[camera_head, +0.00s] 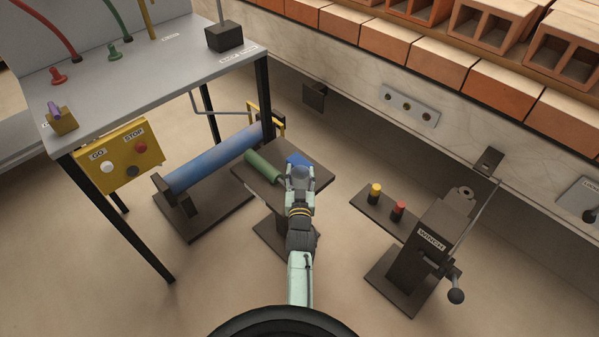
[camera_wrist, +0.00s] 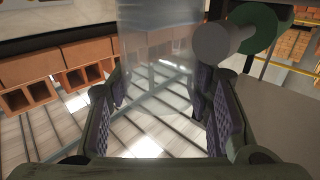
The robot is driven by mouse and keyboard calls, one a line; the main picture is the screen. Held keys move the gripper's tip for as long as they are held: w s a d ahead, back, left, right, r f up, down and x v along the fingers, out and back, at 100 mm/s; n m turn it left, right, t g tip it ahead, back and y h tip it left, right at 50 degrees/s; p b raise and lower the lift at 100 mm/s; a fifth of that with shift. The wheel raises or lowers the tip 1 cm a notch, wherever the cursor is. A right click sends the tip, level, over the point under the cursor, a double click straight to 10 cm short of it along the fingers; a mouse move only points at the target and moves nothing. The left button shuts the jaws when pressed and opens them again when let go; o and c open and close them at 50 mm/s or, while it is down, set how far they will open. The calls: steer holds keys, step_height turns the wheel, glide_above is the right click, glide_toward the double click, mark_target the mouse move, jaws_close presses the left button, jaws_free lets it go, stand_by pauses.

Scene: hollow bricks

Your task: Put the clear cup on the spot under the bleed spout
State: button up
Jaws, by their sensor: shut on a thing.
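My gripper (camera_wrist: 160,108) is shut on the clear cup (camera_wrist: 158,55), a see-through vessel between the two padded fingers in the wrist view. In the head view my gripper (camera_head: 299,173) is over the small dark stand (camera_head: 247,178) in the middle, and the cup cannot be made out there. A blue patch (camera_head: 297,159) shows on the stand's top just beyond my gripper. A green cylinder (camera_head: 262,166) lies on the stand left of my gripper. I cannot tell which part is the bleed spout. Whether the cup touches the stand is not clear.
A blue cylinder (camera_head: 215,160) on a dark base lies left of the stand. A winch post (camera_head: 425,240) with a crank stands at the right, beside a shelf with yellow and red knobs. A grey table (camera_head: 130,85) with a yellow GO/STOP box is at the left. Bricks (camera_head: 440,60) line the back.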

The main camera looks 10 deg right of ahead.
steer(key=shift+r, duration=0.1)
steer(key=shift+f, duration=0.25)
steer(key=o, duration=1.1)
steer(key=shift+r, duration=0.1)
